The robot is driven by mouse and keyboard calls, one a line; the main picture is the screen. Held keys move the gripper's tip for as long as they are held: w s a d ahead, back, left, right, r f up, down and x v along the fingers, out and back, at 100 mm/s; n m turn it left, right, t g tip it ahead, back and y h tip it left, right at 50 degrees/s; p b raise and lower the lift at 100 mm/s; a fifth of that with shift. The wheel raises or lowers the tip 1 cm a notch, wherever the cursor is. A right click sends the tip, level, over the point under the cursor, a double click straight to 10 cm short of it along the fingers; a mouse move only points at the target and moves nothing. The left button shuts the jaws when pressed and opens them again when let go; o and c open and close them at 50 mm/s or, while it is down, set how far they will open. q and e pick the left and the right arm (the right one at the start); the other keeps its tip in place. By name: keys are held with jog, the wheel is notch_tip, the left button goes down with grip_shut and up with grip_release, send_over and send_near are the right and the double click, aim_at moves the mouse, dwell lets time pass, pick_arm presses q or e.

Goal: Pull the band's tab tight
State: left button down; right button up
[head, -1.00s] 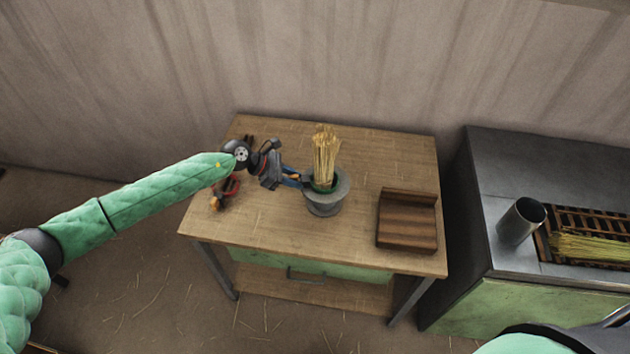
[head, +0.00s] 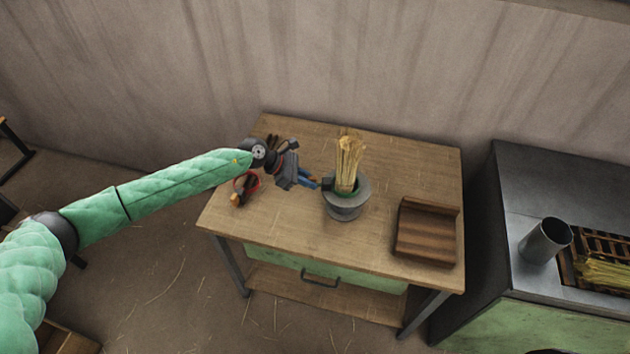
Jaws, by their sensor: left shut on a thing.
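A bundle of pale straw (head: 349,162) stands upright in a round grey holder (head: 346,210) on the wooden table. A green band (head: 345,194) shows around the foot of the straw, at the holder's mouth. A small dark block, seemingly the band's tab (head: 328,183), sticks out on the left side of the holder. My left gripper (head: 318,182) reaches in from the left and is shut on this tab. The fingertips are small here and partly merge with the tab. My right gripper is not in view.
A brown stepped wooden block (head: 427,232) lies on the table's right side. A red-and-dark tool (head: 246,187) lies at the left under my arm. A dark cabinet at the right carries a metal cylinder (head: 545,240) and more straw (head: 606,272). The table's front is clear.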

pick_arm(q)
jog(key=shift+a, duration=0.4)
jog(key=shift+a+b, duration=0.85)
jog(key=shift+a, duration=0.55)
jog(key=c, duration=1)
grip_release()
jog(key=shift+r, duration=0.1)
jog(key=a+r, duration=0.3)
jog(key=r, duration=0.3)
jog(key=shift+r+p, duration=0.4)
